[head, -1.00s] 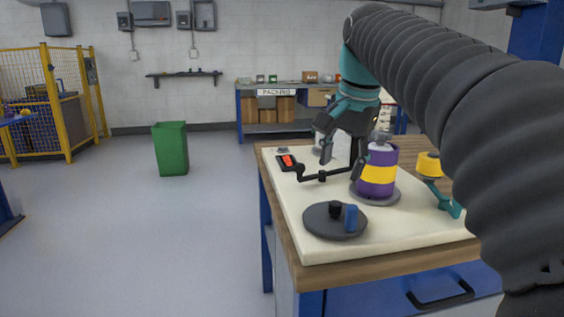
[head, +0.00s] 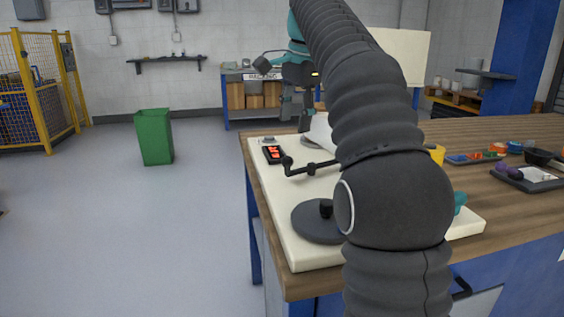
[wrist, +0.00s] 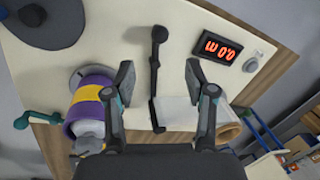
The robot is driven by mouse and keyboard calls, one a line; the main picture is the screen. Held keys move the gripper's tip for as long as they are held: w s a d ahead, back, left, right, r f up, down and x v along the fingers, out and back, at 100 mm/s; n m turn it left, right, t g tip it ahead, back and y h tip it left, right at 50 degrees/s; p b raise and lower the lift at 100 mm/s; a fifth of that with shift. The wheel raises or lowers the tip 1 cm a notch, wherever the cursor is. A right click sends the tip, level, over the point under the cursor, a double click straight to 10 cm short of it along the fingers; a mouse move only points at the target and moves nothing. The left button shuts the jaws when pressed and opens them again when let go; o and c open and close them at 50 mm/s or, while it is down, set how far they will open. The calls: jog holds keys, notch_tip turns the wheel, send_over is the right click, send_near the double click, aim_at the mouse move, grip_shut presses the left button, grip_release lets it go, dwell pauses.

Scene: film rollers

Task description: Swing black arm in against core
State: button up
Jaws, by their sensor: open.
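The black arm (head: 311,169) lies across the cream board, with a round knob at one end. In the wrist view the black arm (wrist: 155,65) runs lengthwise between my spread fingers, apart from both. A purple and yellow cylinder (wrist: 92,98), seemingly the core, stands left of it on a grey disc. The left finger is close to the cylinder; contact is unclear. In the head view my own arm hides the cylinder. My gripper (wrist: 160,82) is open and empty; it also shows in the head view (head: 296,115), over the far part of the board.
A red-digit display (wrist: 216,48) sits beside the black arm's knob end. A dark disc (head: 316,222) lies at the board's front.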

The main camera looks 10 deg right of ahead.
aim_at(288, 161)
jog(key=f+b, duration=0.1)
jog(key=f, duration=0.2)
jog(key=w+f+b, duration=0.1)
jog(key=f, duration=0.3)
jog(key=w+a+f+b, duration=0.1)
jog(key=f, duration=0.3)
jog(key=shift+f, duration=0.1)
